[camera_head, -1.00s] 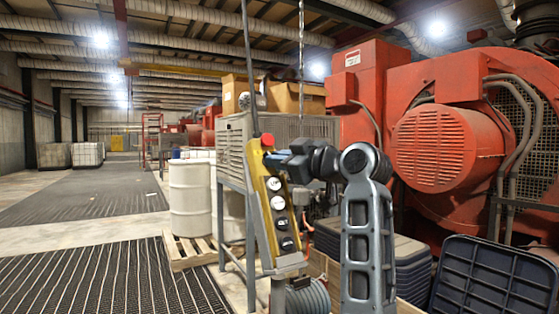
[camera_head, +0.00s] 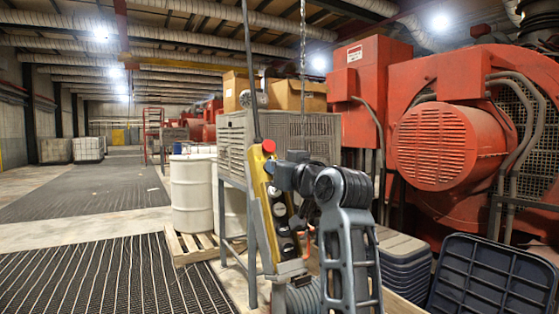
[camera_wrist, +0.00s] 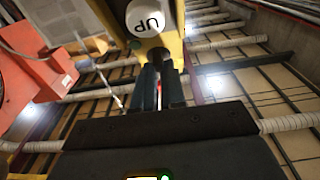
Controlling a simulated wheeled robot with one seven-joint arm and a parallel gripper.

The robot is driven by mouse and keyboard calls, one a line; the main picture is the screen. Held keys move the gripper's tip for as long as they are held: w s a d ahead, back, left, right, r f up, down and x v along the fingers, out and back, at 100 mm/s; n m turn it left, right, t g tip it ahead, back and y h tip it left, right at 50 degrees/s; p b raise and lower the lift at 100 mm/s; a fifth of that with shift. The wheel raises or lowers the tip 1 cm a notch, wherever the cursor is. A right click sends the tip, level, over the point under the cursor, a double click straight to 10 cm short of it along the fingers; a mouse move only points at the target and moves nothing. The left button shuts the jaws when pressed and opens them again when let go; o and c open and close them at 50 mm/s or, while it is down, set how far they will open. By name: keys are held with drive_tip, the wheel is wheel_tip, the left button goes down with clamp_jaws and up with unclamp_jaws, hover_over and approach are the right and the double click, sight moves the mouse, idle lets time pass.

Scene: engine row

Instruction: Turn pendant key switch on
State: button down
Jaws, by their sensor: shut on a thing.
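The yellow pendant (camera_head: 256,205) hangs upright on its cable in the head view, with a red button (camera_head: 268,146) at its top and round buttons below. In the head view my gripper (camera_head: 268,168) covers part of the pendant's upper face.
A grey slatted cabinet (camera_head: 232,150) with cardboard boxes (camera_head: 298,96) on it stands behind the pendant. White drums (camera_head: 191,195) stand on a pallet at left. A red engine (camera_head: 440,145) and dark crates (camera_head: 490,280) are at right. The aisle at left is open.

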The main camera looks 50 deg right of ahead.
drive_tip(key=m+h, duration=0.1)
drive_tip(key=m, duration=0.1)
drive_tip(key=m+g+h+p, duration=0.1)
drive_tip(key=m, duration=0.2)
drive_tip(key=m+g+h+p, duration=0.1)
drive_tip(key=m, duration=0.1)
drive_tip(key=shift+w+a+r+m+h, duration=0.1)
drive_tip(key=shift+w+a+m+h, duration=0.05)
drive_tip(key=shift+a+m+h, duration=0.15)
drive_tip(key=c, duration=1.2)
unclamp_jaws()
drive_tip(key=v, duration=0.7)
drive_tip(key=shift+s+a+b, duration=0.2)
drive_tip(key=shift+s+b, duration=0.15)
drive_tip(key=shift+b, duration=0.1)
